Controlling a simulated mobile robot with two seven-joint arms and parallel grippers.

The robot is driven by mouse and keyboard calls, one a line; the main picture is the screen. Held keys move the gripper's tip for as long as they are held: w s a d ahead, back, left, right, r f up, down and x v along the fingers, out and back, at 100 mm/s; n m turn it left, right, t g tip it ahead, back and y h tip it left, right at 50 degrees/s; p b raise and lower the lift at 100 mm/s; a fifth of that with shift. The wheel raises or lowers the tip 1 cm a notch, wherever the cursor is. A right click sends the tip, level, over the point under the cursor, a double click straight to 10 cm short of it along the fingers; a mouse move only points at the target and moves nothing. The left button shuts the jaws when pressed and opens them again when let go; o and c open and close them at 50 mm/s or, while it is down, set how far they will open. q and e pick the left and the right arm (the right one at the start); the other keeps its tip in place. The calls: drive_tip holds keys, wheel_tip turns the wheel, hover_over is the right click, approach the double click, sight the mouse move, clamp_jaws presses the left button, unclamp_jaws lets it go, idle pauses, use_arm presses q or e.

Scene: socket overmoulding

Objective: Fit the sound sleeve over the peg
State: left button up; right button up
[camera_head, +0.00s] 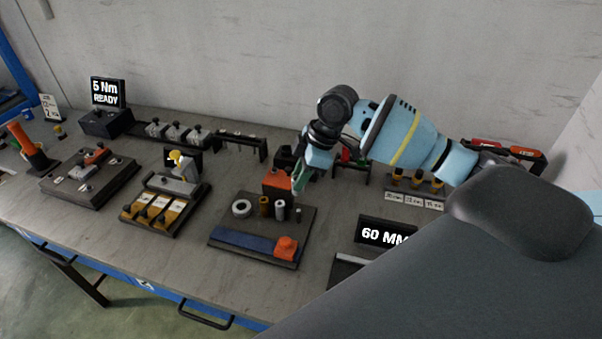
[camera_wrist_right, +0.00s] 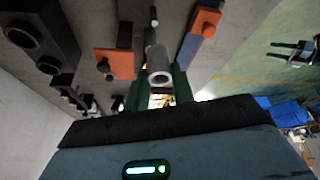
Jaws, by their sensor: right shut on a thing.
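My right gripper (camera_head: 299,182) comes in from the right and hangs over the back right part of a dark board (camera_head: 221,226). In the right wrist view its green fingers are shut on a grey sleeve (camera_wrist_right: 159,74), whose round open end shows. A slim grey upright piece (camera_head: 298,214), probably the peg, stands on the board below the gripper. In the wrist view a pale peg-like piece (camera_wrist_right: 154,20) shows beyond the sleeve, apart from it in the picture. A white ring (camera_head: 241,208), a brass cylinder (camera_head: 264,206) and a grey cylinder (camera_head: 280,209) stand left of it. My left gripper is out of view.
An orange block (camera_head: 286,247) and a blue strip (camera_head: 242,241) lie along the board's front. Another orange block (camera_head: 277,181) stands behind the board. A "60 MM" display (camera_head: 385,233) stands to the right. Fixtures with yellow parts (camera_head: 155,207) stand to the left.

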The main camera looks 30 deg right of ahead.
drive_tip(key=shift+f+b, duration=0.5)
drive_tip(key=shift+f, duration=2.05)
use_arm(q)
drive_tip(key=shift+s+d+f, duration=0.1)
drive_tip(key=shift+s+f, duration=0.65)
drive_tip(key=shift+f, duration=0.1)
use_arm(e)
drive_tip(key=shift+f, duration=0.1)
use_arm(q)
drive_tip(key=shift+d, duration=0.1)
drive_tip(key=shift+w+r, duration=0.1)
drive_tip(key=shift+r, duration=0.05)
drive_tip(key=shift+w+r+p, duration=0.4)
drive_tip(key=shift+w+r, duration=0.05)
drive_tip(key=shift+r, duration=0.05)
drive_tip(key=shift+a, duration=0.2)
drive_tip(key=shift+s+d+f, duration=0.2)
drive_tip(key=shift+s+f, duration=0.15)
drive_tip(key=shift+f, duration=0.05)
use_arm(e)
drive_tip(key=shift+f, duration=1)
use_arm(q)
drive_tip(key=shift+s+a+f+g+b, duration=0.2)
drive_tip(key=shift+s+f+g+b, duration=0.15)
drive_tip(key=shift+b, duration=0.1)
use_arm(e)
drive_tip(key=shift+f, duration=0.8)
